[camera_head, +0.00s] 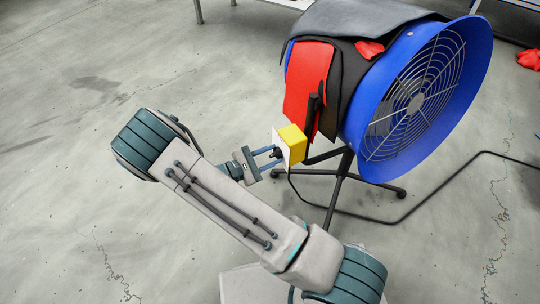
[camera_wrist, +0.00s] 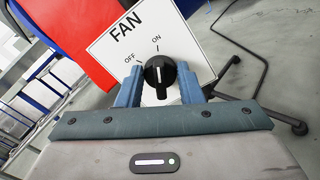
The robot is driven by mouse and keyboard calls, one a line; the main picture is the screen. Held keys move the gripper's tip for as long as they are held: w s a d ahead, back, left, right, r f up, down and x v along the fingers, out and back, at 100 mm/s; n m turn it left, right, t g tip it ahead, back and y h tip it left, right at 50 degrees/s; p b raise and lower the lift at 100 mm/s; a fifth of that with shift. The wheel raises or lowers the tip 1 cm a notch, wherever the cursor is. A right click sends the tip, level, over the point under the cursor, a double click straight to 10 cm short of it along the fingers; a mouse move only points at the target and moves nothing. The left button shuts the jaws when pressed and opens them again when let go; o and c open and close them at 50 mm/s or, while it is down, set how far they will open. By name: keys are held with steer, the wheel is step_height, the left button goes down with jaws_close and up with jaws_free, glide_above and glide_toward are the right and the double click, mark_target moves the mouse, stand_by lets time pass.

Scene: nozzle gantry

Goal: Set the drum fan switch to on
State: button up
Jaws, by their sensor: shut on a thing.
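The blue drum fan (camera_head: 360,110) stands on a dark stand at the upper right of the head view. Its switch box (camera_head: 292,142) is yellow with a white front plate. In the wrist view the plate (camera_wrist: 185,35) reads FAN, with OFF at the left and ON above the knob. The black knob (camera_wrist: 159,75) has a white line that points up, roughly at ON. My gripper (camera_head: 277,157) is at the plate, one blue finger on each side of the knob, shut on it.
Red and dark cloths (camera_head: 308,85) drape over the fan's left side. A black cable (camera_head: 440,200) runs over the floor at the right, near the stand's feet. The grey floor at the left is clear.

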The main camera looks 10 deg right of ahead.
steer(key=o, duration=1)
steer(key=shift+c, duration=0.2)
steer(key=p+v, duration=0.3)
steer(key=v, duration=1.1)
steer(key=shift+d+r, duration=0.1)
